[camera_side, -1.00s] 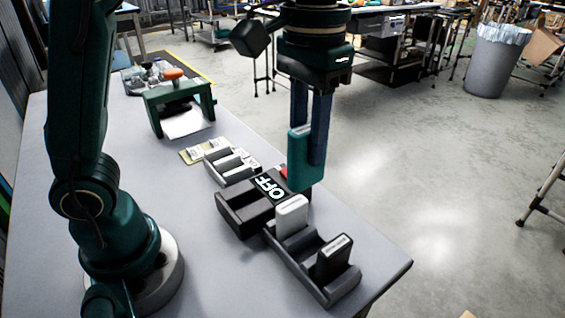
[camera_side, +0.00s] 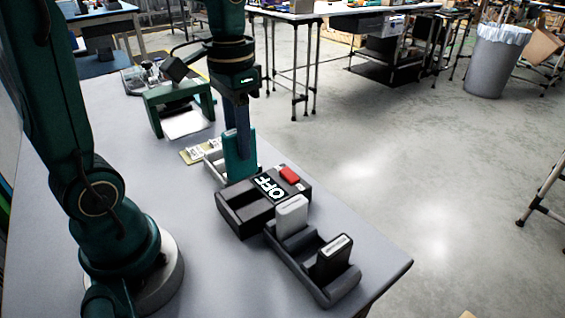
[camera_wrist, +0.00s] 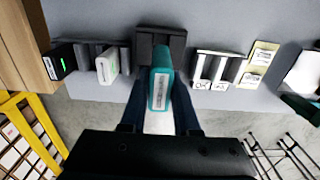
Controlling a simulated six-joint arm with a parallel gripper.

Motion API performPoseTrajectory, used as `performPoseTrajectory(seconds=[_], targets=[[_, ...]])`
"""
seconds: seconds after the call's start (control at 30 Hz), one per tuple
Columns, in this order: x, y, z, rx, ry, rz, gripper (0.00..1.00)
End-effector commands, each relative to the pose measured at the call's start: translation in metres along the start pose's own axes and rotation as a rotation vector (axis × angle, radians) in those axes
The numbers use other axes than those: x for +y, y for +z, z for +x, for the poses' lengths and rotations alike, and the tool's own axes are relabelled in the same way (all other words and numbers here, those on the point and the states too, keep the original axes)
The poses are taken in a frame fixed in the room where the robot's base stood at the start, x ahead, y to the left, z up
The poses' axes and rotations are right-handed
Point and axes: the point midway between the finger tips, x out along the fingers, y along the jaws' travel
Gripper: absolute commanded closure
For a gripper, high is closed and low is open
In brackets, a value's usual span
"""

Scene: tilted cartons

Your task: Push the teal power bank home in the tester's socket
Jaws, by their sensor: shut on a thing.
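The teal power bank (camera_side: 240,160) is upright in my gripper (camera_side: 243,128), which is shut on it. The wrist view shows the bank (camera_wrist: 161,88) between my two dark fingers (camera_wrist: 159,112). The tester (camera_side: 237,220) is a dark box with an "OFF" panel (camera_side: 269,187), a red part (camera_side: 289,174) and an open recess on its left side in the side view. The bank's lower end appears by the tester's far left edge; I cannot tell if they touch. In the wrist view the bank overlaps the tester (camera_wrist: 174,41) and hides part of it.
A dark rack (camera_side: 310,281) beside the tester holds a white bank (camera_side: 291,216) and a black bank (camera_side: 334,257). A grey rack (camera_wrist: 207,53) and a beige board (camera_wrist: 263,58) lie on the other side. A green frame (camera_side: 150,108) stands farther back. Table near my base is clear.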

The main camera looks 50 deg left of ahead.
Motion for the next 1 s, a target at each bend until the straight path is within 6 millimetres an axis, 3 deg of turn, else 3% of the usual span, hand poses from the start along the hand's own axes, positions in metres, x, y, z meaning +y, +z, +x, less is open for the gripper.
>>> performPoseTrajectory(seconds=[0.13, 1.0], targets=[[0.0, 0.0, 0.02, -0.002, 0.001, 0.0, 1.0], [0.0, 0.0, 0.071, -0.002, 0.001, -0.001, 1.0]])
